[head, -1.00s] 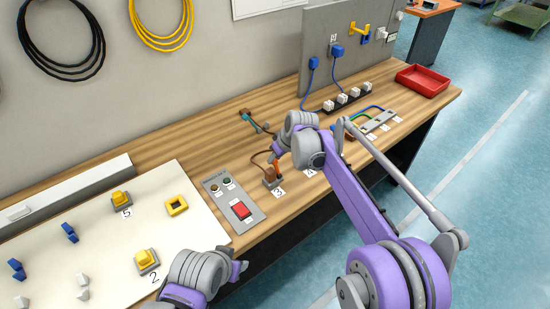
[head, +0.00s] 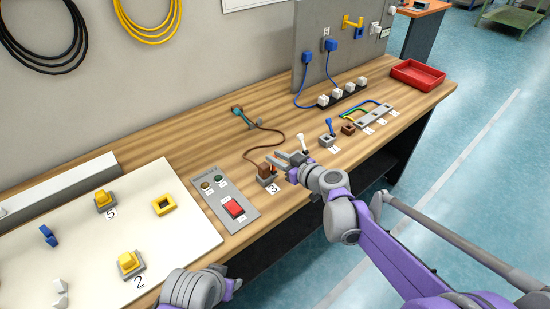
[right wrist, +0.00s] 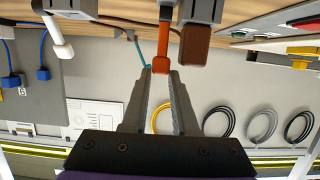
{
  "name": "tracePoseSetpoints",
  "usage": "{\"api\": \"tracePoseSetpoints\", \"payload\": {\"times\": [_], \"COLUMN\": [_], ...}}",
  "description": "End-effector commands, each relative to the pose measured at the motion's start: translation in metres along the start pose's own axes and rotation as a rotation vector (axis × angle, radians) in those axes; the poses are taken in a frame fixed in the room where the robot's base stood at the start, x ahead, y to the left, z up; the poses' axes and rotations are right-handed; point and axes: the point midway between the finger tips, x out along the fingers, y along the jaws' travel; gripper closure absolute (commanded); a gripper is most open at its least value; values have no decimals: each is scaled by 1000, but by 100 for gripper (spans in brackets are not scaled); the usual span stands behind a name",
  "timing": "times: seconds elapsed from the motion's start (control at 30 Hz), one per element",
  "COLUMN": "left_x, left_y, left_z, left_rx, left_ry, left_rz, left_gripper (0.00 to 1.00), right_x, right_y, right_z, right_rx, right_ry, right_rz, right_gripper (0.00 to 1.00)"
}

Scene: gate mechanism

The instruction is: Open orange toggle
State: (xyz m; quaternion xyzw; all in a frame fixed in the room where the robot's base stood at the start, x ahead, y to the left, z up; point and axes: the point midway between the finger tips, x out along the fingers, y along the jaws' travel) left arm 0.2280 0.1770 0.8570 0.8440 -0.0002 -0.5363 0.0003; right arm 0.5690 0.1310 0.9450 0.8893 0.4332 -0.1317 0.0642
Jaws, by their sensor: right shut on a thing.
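The orange toggle (right wrist: 162,58) shows in the right wrist view as an orange-red lever hanging from its grey housing, with its end between my finger tips. In the head view it is mostly hidden by my right gripper (head: 292,162), which reaches in from the right by the number 3 label. In the right wrist view, my right gripper (right wrist: 160,76) is shut on the lever's end. My left gripper (head: 234,287) is at the table's front edge, apart from the toggle; its fingers are too unclear to judge.
A brown block (head: 264,168) with a cable stands right beside the toggle. A white toggle (head: 302,142) and a blue toggle (head: 329,126) stand to the right. A grey panel with a red switch (head: 233,208) lies to the left. A red tray (head: 417,75) is farther right.

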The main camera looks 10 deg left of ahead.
Motion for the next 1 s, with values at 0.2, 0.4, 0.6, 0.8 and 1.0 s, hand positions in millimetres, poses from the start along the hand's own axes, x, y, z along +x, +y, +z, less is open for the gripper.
{"api": "tracePoseSetpoints", "payload": {"times": [0.2, 0.4, 0.6, 0.8, 1.0], "left_x": [7, 14, 19, 23, 25], "left_y": [0, 0, 0, 0, 0], "left_z": [4, 8, 12, 14, 15], "left_rx": [0, 0, 0, 0, 0], "left_ry": [-3, -5, -7, -9, -9], "left_rz": [0, 0, 0, 0, 0], "left_gripper": [50, 50, 50, 50, 50], "right_x": [-9, -15, -21, -25, -29], "right_y": [1, 1, 0, 0, 0], "right_z": [10, 17, 20, 27, 32], "right_rx": [1, 3, -1, -1, -2], "right_ry": [59, 223, 377, 374, 373], "right_rz": [2, 2, 0, 0, 0], "right_gripper": [100, 100, 100, 100, 100]}}
